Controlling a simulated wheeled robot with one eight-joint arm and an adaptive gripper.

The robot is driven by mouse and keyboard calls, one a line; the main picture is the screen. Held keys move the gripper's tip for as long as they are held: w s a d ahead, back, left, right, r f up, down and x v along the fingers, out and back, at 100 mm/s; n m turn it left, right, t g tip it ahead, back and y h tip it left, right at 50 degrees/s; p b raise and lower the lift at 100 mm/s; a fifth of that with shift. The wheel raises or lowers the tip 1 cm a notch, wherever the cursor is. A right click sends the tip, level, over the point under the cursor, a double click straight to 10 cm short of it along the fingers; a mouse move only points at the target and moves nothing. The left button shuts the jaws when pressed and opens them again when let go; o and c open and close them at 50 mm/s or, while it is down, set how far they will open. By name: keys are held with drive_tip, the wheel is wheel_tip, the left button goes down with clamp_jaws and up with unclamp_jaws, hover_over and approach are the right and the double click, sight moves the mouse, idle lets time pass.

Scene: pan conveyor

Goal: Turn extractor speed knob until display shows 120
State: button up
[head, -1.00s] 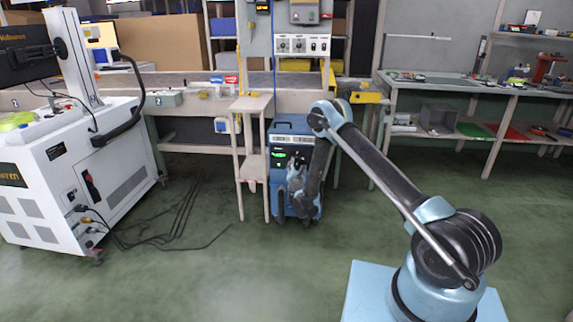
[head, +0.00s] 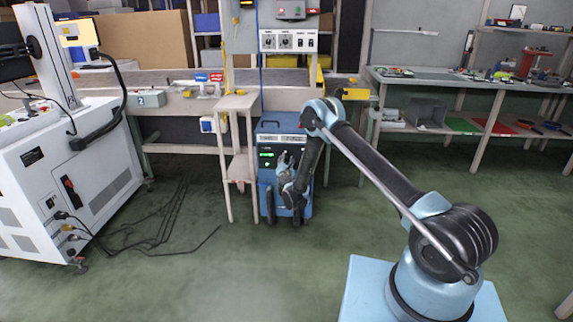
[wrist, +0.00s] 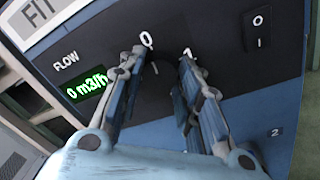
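The extractor is a blue and black wheeled unit (head: 266,138) under the workbench in the head view. Its lit green display (wrist: 88,88) reads 0 m3/h beside the word FLOW in the wrist view. A dark knob area (wrist: 156,80) lies below the white 0 and 1 marks, hard to make out against the black panel. My gripper (wrist: 161,58) is open, with its fingertips close to the panel on either side of this dark area. I cannot tell whether they touch it. In the head view my gripper (head: 285,165) is in front of the extractor's face.
A small switch (wrist: 257,28) is at the panel's upper right. A wooden stand (head: 229,150) is just left of the extractor. A white machine (head: 95,165) with cables on the floor stands at left.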

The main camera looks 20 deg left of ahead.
drive_tip(key=shift+d+f, duration=0.1)
idle(0.3)
drive_tip(key=m, duration=0.9)
drive_tip(key=shift+m+t, duration=0.3)
drive_tip(key=m, duration=0.4)
drive_tip(key=shift+m+h, duration=0.4)
drive_tip(key=shift+c, duration=0.3)
drive_tip(key=m, duration=0.5)
drive_tip(key=shift+a+t+h, duration=0.25)
drive_tip(key=shift+t+h, duration=0.05)
drive_tip(key=o, duration=1.1)
